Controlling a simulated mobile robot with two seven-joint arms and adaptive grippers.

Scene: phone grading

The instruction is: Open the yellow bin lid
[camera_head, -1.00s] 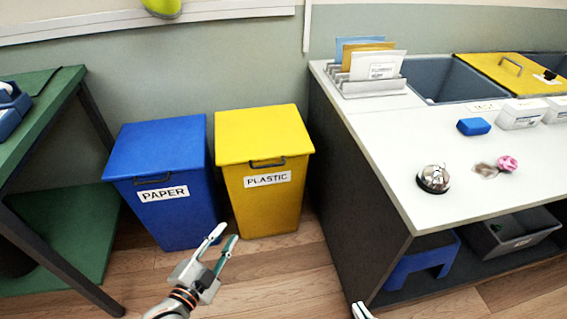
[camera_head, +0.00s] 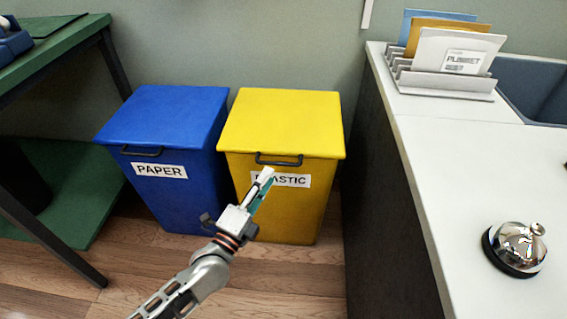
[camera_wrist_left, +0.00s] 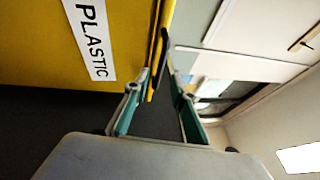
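The yellow bin (camera_head: 283,205) labelled PLASTIC stands on the floor. Its flat yellow lid (camera_head: 285,115) is down, with a dark handle (camera_head: 278,160) on its front edge. My left gripper (camera_head: 268,176) is in front of the bin, its tips just below the handle in the head view and partly covering the label. In the left wrist view, its two fingers (camera_wrist_left: 159,75) are apart, with the handle (camera_wrist_left: 163,50) at or between the tips. I see no clear contact. The yellow bin (camera_wrist_left: 40,45) fills the upper left there. My right gripper is not in view.
A blue bin (camera_head: 180,200) labelled PAPER stands close on the left. A white counter (camera_head: 440,160) with a dark side stands at the right, bearing a bell (camera_head: 518,247) and an envelope rack (camera_head: 445,82). A green table (camera_head: 60,45) is at the far left.

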